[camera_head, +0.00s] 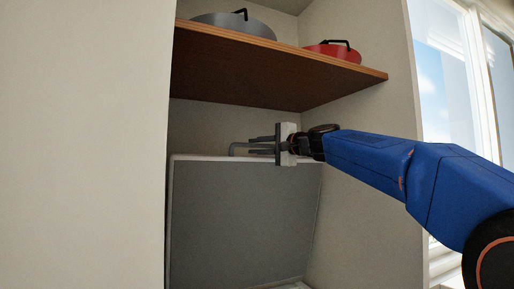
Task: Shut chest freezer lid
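The chest freezer lid (240,222) stands raised, almost upright, in the alcove under the shelf. Its grey inner face with a white rim is towards me. A bent grey handle (233,148) rises at the lid's top edge. My gripper (256,145) comes in from the right at the top of the lid, fingers pointing left. The two dark fingers look apart, with the handle bar at or behind them. I cannot tell whether they touch it. Only a small piece of the pale freezer body (295,285) shows at the bottom edge.
A brown wooden shelf (270,65) hangs close above my gripper. It carries a grey lidded pan (235,25) and a red one (335,52). Pale walls close in on the left (80,150) and right (365,110). A window (450,70) is at far right.

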